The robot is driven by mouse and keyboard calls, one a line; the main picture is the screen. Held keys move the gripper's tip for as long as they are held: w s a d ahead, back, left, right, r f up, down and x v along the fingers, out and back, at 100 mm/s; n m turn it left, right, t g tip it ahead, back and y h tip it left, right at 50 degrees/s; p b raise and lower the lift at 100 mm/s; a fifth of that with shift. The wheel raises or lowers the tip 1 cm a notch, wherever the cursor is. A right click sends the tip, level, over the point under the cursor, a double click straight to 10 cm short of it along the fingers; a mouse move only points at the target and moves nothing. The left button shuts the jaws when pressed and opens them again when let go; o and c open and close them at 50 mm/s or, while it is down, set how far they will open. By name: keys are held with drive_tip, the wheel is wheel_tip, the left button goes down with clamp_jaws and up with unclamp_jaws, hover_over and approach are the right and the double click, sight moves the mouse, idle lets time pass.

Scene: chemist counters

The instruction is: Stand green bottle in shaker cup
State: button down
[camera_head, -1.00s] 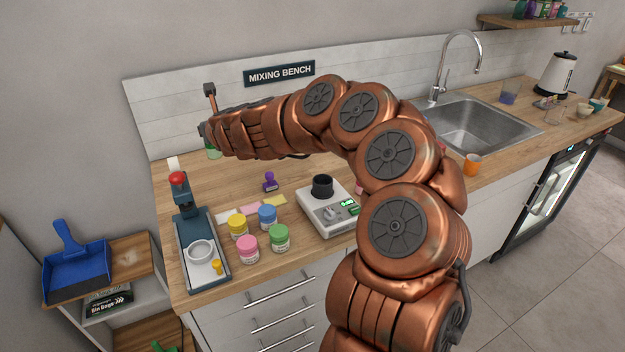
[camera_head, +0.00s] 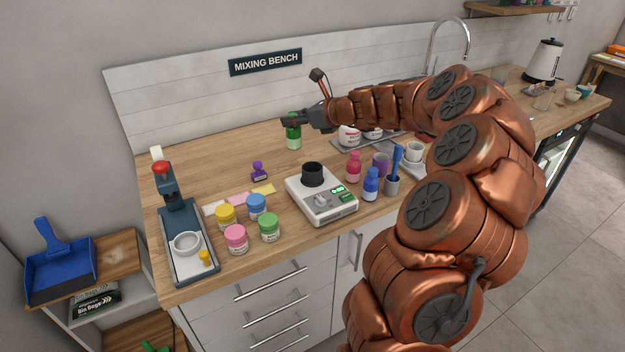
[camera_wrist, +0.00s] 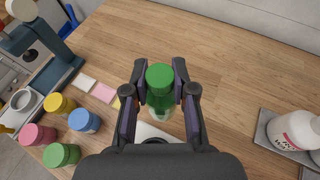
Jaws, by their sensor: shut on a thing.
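The green bottle (camera_head: 294,138) hangs upright in my gripper (camera_head: 290,121), over the back part of the wooden counter. In the wrist view the green cap of the bottle (camera_wrist: 160,77) sits between the two fingers of my gripper (camera_wrist: 160,88), which are shut on it. The bottle's height above the counter is hard to tell. The black shaker cup (camera_head: 312,174) is on top of a white device (camera_head: 325,204) with a green display, in front of and a little right of the bottle.
Yellow, blue, pink and green jars (camera_head: 269,227) stand left of the device. A press (camera_head: 175,200) is at the left end. The back left counter is clear.

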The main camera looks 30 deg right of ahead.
drive_tip(key=s+d+n+g+y+b, duration=0.15)
drive_tip(key=s+d, duration=0.25)
drive_tip(key=s, duration=0.6)
drive_tip(key=s+d+n+g+y+b, duration=0.15)
drive_tip(key=s+d, duration=0.25)
drive_tip(key=s, duration=0.7)
drive_tip(key=shift+t+y, duration=0.3)
drive_tip(key=shift+t, duration=0.2)
drive_tip(key=shift+w+d+p+x, duration=0.5)
drive_tip(key=shift+p+x, duration=0.25)
drive_tip(key=shift+x, duration=2)
drive_tip(key=shift+w+d+p+x, duration=0.45)
drive_tip(key=shift+p+x, duration=0.35)
drive_tip(key=shift+x, duration=1.95)
drive_tip(key=shift+w+d+p+x, duration=0.4)
drive_tip(key=shift+d+p+x, duration=0.25)
drive_tip(key=shift+x, duration=2.1)
drive_tip(key=c, duration=1)
unclamp_jaws()
drive_tip(key=shift+a+r, duration=0.1)
drive_tip(key=shift+r, duration=0.05)
drive_tip(key=shift+o, duration=0.2)
drive_tip(key=b+v, duration=0.2)
drive_tip(key=v, duration=1)
